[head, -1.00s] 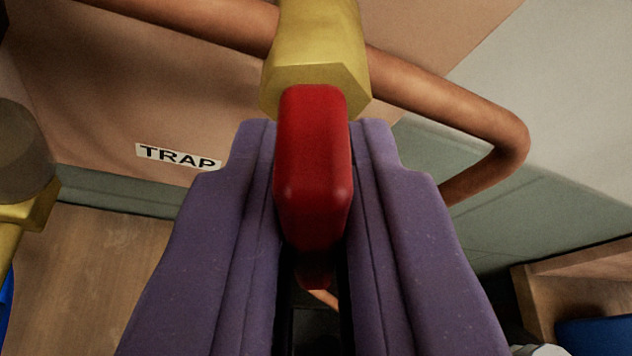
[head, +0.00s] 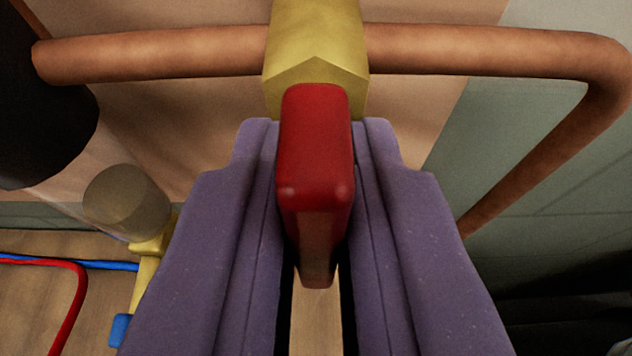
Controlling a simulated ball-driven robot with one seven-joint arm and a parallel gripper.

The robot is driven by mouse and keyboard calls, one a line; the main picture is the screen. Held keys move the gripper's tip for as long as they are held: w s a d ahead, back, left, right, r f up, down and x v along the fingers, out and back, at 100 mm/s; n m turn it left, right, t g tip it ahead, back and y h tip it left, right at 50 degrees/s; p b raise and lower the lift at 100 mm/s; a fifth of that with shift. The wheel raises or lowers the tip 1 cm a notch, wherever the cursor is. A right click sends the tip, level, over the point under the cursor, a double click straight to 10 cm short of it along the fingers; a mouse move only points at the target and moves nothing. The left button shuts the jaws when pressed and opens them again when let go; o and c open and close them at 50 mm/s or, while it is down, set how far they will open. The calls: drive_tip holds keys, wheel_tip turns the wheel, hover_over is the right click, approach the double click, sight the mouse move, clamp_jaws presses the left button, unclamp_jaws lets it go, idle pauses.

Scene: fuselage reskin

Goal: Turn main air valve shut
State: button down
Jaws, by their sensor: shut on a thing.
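The main air valve has a yellow brass body (head: 318,45) on a copper pipe, at the top middle of the head view. Its red lever handle (head: 315,155) points from the body down toward the camera. My gripper (head: 314,150), with purple fingers, is shut on the red handle, one finger on each side of it. The pipe now lies about level across the picture, and the handle stands roughly square to it. The handle's far side and the fingers' inner faces are hidden.
The copper pipe (head: 480,52) bends down at the right. A clear bowl with a yellow fitting (head: 128,203) stands at the left, with a dark round thing (head: 40,110) above it. Red (head: 75,300) and blue (head: 108,265) hoses lie at the lower left.

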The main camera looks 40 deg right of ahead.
drive_tip(key=shift+f, duration=0.25)
drive_tip(key=c, duration=1.2)
unclamp_jaws()
drive_tip(key=shift+r, duration=0.1)
drive_tip(key=shift+s+a+r, duration=0.1)
drive_tip(key=shift+r, duration=0.05)
drive_tip(key=p+v, duration=0.1)
drive_tip(key=v, duration=0.6)
drive_tip(key=shift+s+a, duration=0.15)
drive_tip(key=shift+s, duration=0.05)
